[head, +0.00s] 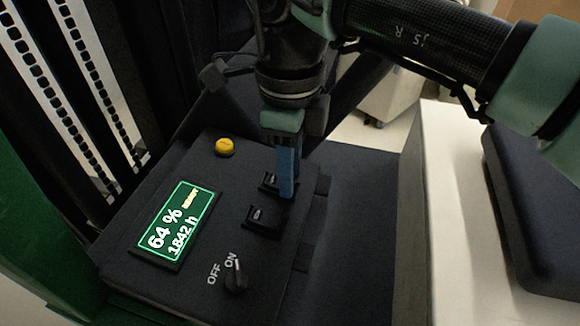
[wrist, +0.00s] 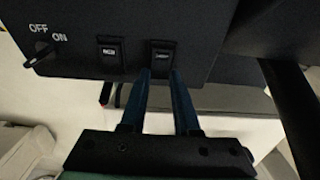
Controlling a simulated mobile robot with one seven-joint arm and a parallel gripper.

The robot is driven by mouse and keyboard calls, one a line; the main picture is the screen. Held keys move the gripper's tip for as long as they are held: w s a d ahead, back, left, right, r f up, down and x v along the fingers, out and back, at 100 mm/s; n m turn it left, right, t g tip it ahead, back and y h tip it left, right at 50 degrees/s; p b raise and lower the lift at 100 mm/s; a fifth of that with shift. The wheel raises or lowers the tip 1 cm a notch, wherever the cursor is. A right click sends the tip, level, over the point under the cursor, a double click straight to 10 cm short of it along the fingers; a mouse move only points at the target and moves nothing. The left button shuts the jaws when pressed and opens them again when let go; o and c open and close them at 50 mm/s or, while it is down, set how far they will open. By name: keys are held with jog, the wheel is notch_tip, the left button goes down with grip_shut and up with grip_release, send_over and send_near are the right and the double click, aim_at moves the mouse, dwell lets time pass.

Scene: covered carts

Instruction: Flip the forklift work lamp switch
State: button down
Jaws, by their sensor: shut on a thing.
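A black control panel (head: 200,240) carries two black rocker switches. My gripper (head: 286,194) points down at the far rocker switch (head: 268,181), and its blue finger hides part of that switch. In the wrist view, the two blue fingertips of my gripper (wrist: 161,74) stand a little apart at the lower edge of this far rocker switch (wrist: 162,55), one toward each side. The near rocker switch (head: 263,219) is clear of my gripper; it also shows in the wrist view (wrist: 111,53). The small labels on both switches are too blurred to read surely.
The panel also has a lit display (head: 175,225) reading 64 % and 1842 h, a yellow button (head: 225,147), and an OFF/ON knob (head: 236,278) turned toward ON. A white body with a dark seat pad (head: 535,200) stands at the right. A green post (head: 40,215) rises at the left.

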jog(key=shift+s+d+f+t+y+b, duration=0.15)
jog(key=shift+d+f+y+b, duration=0.1)
jog(key=shift+y+b, duration=0.35)
jog(key=shift+w+d+f+t+y+b, duration=0.15)
jog(key=shift+f+y+b, duration=0.2)
jog(key=shift+b, duration=0.3)
jog(key=shift+s+d+t+y+b, duration=0.15)
jog(key=shift+t+y+b, duration=0.15)
jog(key=shift+y+b, duration=0.5)
jog(key=shift+r+y, duration=0.2)
jog(key=shift+y, duration=0.05)
jog(key=c, duration=0.6)
grip_release()
jog(key=shift+c, duration=0.2)
jog(key=shift+r, duration=0.1)
